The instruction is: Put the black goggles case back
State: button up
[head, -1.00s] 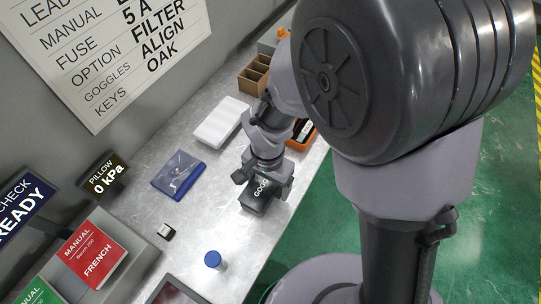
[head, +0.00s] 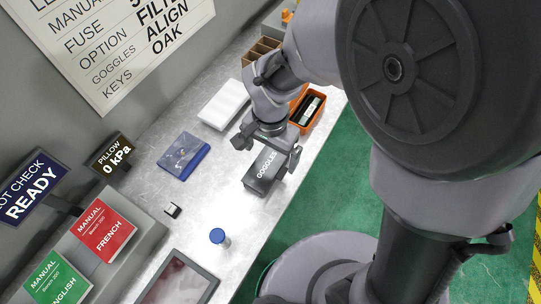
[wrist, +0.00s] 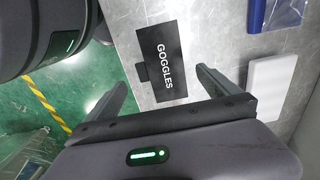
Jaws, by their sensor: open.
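The black goggles case (head: 264,172), labelled GOGGLES in white, lies flat on the metal bench near its right edge. It also shows in the wrist view (wrist: 163,62), between and beyond my finger ends, with a small black tab on its left side. My gripper (head: 266,146) is open and empty, just above and behind the case in the head view. In the wrist view, my gripper (wrist: 160,77) has its two fingers spread wider than the case, one to each side, with a visible gap between them and the case.
An orange bin (head: 317,121) with a dark item stands behind my gripper. Bare metal lies left of the case.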

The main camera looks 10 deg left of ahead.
jog(key=d+r+t+y+p, duration=0.15)
jog(key=d+r, duration=0.45)
jog(key=r, duration=0.7)
jog(key=s+d+r+t, duration=0.4)
jog(key=s+d+r, duration=0.2)
jog(key=d, duration=0.3)
jog(key=shift+v, duration=0.9)
jog(key=shift+y, duration=0.25)
